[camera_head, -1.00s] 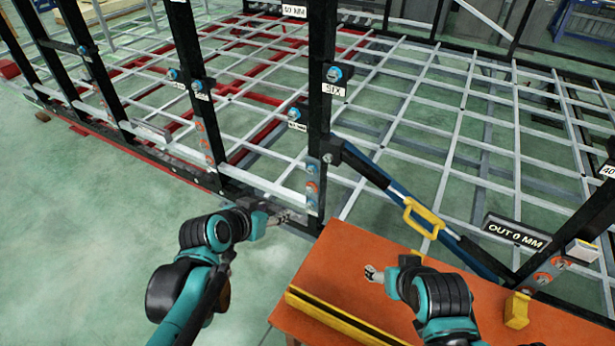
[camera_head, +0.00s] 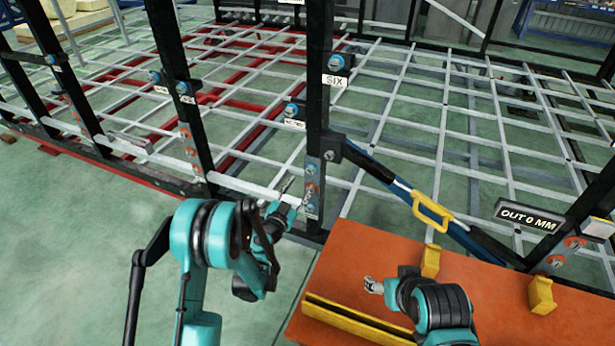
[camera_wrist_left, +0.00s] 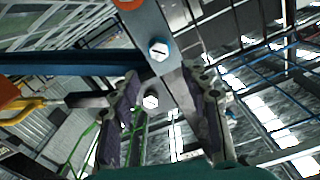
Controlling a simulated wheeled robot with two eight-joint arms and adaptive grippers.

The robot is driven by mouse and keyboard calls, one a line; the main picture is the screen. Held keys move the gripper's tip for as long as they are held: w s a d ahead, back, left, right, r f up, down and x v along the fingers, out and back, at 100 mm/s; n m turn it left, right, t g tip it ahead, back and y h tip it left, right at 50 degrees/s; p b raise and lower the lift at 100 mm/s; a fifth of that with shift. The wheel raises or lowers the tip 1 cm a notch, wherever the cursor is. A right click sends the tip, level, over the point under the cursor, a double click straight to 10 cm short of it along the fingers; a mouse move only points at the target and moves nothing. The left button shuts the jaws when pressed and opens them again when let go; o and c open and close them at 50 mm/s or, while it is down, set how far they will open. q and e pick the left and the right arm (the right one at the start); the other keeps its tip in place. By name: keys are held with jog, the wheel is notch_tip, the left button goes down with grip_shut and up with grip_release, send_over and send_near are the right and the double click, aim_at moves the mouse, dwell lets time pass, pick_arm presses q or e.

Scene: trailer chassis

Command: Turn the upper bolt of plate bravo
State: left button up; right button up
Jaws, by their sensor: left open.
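A grey metal plate (camera_head: 318,180) with blue and orange bolts sits low on the black post labelled SIX; I cannot read a plate name. My left gripper (camera_head: 296,194) is open beside this plate's lower part. In the left wrist view the plate (camera_wrist_left: 145,25) lies ahead of my open left fingers (camera_wrist_left: 162,82). A bolt with a blue collar (camera_wrist_left: 158,50) shows just beyond the fingertips, and another pale hex bolt (camera_wrist_left: 151,102) shows between the fingers. Neither is visibly gripped. My right gripper (camera_head: 373,285) hovers over the orange table; its jaws are too small to judge.
The orange table (camera_head: 390,255) stands at the front right with yellow blocks (camera_head: 541,295). A blue bar with a yellow handle (camera_head: 432,212) slopes from the post towards an OUT 0 MM sign (camera_head: 528,216). Similar posts with bolts (camera_head: 190,120) stand to the left.

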aim_at(310, 171)
pick_arm(q)
jog(key=x, duration=0.2)
jog(key=b+x, duration=0.1)
jog(key=x, duration=0.3)
jog(key=shift+w+d+f+b, duration=0.1)
jog(key=shift+w+f+b, duration=0.2)
jog(key=shift+b, duration=0.1)
jog(key=shift+w+d+r, duration=0.15)
jog(key=shift+w+d, duration=0.1)
jog(key=shift+w, duration=0.35)
grip_shut()
